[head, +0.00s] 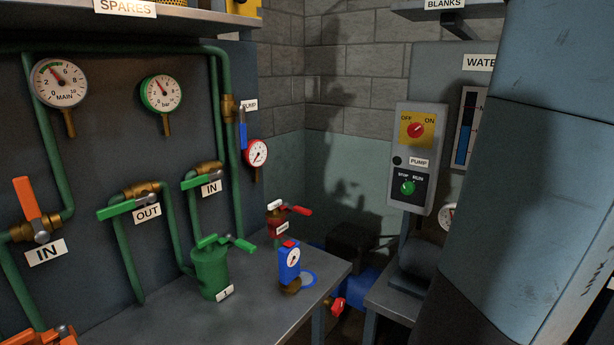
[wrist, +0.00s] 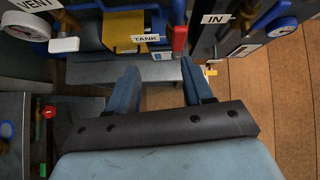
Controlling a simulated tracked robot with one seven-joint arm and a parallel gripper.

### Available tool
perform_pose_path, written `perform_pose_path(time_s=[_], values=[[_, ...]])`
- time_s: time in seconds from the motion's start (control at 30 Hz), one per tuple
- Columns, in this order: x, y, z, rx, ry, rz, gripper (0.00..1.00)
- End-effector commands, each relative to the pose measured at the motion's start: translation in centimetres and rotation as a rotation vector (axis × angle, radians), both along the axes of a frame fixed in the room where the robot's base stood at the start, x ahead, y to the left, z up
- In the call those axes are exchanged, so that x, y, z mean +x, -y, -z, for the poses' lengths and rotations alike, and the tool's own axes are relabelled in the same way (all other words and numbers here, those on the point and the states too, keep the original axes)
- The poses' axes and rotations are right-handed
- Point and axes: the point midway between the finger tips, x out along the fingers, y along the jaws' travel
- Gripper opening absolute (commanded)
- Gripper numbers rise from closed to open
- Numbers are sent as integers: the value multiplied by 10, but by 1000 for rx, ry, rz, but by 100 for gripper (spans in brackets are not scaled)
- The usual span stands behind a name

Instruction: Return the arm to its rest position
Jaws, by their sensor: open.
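In the wrist view my gripper (wrist: 158,86) is open, its two blue fingers apart with nothing between them. Beyond the fingertips are a grey ledge (wrist: 92,73) and a yellow part by a TANK label (wrist: 145,38). A red handle (wrist: 180,40) is close beyond the right finger; whether they touch I cannot tell. In the head view a large blue-grey link of my arm (head: 535,150) fills the right side and hides part of the water panel. The gripper itself is not visible in the head view.
A grey bench (head: 150,322) holds a green canister (head: 210,272) and a blue gauge unit (head: 289,262). Green pipes, valves and a main gauge (head: 58,83) line the left panel. A pump switch box (head: 416,155) stands mid-right. Wooden floor (wrist: 285,100) is clear at the wrist view's right.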

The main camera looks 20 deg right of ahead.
Motion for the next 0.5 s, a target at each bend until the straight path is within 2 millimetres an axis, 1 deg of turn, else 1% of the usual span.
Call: perform_pose_path(time_s=[0.03, 0.07, 0.1, 0.17, 0.2, 0.27, 0.3, 0.37, 0.4, 0.47, 0.5], values=[[18, -10, -4, -23, -21, -84, 51], [31, -17, -7, -42, -38, -146, 51], [49, -28, -11, -70, -63, -243, 51], [77, -50, -18, -125, -109, -406, 51], [96, -67, -22, -166, -141, -522, 51], [122, -94, -29, -234, -188, -695, 51], [137, -113, -33, -283, -219, -813, 51], [158, -144, -39, -364, -267, -992, 51], [169, -165, -42, -425, -299, -1113, 51], [184, -197, -47, -518, -346, -1292, 51], [191, -219, -50, -585, -376, -1408, 51]])
